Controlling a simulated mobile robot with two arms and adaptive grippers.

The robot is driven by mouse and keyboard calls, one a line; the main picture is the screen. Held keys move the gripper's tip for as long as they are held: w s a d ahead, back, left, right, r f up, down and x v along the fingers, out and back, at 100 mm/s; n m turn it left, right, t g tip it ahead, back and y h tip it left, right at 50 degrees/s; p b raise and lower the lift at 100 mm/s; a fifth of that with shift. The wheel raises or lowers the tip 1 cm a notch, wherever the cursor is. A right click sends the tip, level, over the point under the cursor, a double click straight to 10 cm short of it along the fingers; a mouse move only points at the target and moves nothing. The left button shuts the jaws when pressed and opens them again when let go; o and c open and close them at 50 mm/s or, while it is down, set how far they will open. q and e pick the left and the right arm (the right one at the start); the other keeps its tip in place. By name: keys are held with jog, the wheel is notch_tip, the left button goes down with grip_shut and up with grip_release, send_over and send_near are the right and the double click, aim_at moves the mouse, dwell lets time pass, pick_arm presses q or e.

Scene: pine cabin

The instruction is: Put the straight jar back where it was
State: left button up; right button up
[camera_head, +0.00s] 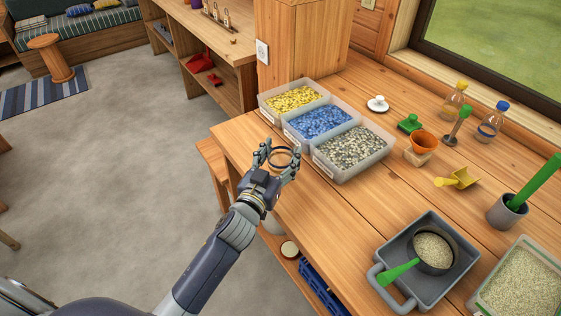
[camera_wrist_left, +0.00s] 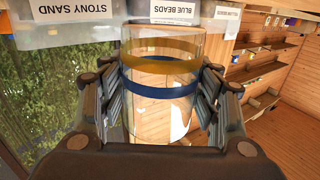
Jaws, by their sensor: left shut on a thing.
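The straight jar (camera_wrist_left: 160,107) is clear glass with a yellow band and a blue band around it. In the left wrist view it stands between the two fingers of my left gripper, which is shut on it. In the head view my left gripper (camera_head: 277,160) is at the table's left edge, just in front of the bead boxes. There the jar shows only as a faint dark ring (camera_head: 281,148), and its clear walls are hard to make out.
Boxes of yellow beads (camera_head: 293,100), blue beads (camera_head: 320,122) and stony sand (camera_head: 352,149) stand behind the gripper. An orange funnel (camera_head: 424,140), bottles, a yellow scoop (camera_head: 460,179) and a grey tray (camera_head: 447,287) are to the right. The table's left front is clear.

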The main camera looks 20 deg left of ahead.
aim_at(276, 171)
pick_arm(q)
notch_tip(276, 171, down, 2)
jog(key=shift+f, duration=0.35)
pick_arm(e)
jog(key=shift+s+f, duration=0.2)
jog(key=shift+s, duration=0.3)
jog(key=shift+a, duration=0.15)
pick_arm(q)
jog(key=shift+f+b, duration=0.2)
jog(key=shift+b, duration=0.1)
jog(key=o, duration=1.2)
jog(key=shift+o, duration=0.2)
pick_arm(e)
jog(key=shift+a+f, duration=0.1)
jog(key=shift+a, duration=0.25)
pick_arm(q)
jog(key=shift+r, duration=0.15)
